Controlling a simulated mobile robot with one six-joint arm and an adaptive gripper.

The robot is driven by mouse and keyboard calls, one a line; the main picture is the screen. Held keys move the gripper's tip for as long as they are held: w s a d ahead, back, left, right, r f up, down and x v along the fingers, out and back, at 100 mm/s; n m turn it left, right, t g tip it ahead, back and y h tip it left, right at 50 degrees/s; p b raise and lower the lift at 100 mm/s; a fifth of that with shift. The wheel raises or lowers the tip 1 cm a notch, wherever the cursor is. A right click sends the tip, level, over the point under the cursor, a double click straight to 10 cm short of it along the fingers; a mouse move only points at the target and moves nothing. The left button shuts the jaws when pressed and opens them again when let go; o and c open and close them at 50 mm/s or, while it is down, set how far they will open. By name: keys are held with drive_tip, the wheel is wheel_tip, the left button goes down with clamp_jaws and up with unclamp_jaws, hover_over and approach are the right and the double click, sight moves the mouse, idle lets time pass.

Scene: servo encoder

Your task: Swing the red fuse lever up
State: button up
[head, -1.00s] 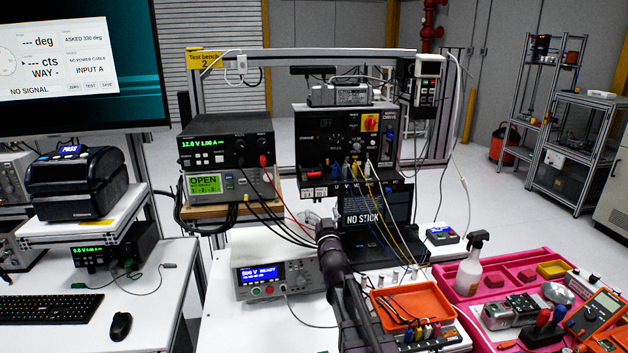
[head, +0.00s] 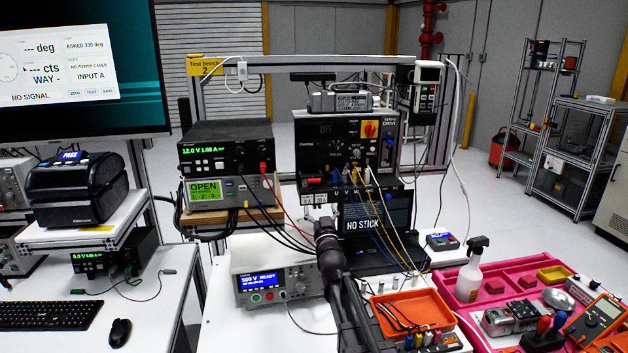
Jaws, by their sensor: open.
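The black servo drive box (head: 316,148) stands on the bench behind my arm. On its upper right front is a red handle on a yellow plate (head: 370,128). My gripper (head: 320,214) is at the end of my dark arm, below the box's lower front edge and in front of the black laptop. Its jaws are small and partly lost against the cables, and it is open. I see nothing held in it.
Yellow, white and black cables hang from the box's front beside my gripper. A power supply (head: 226,148) stands to the left. A black laptop (head: 376,222) reads NO STICK. An orange tray (head: 412,310) and a pink tray (head: 447,284) lie at front right.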

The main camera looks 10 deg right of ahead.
sight(314, 182)
drive_tip(key=p+x, duration=0.4)
drive_tip(key=x, duration=0.7)
drive_tip(key=shift+w+r, duration=0.2)
drive_tip(key=shift+w, duration=0.1)
drive_tip(key=c, duration=1.1)
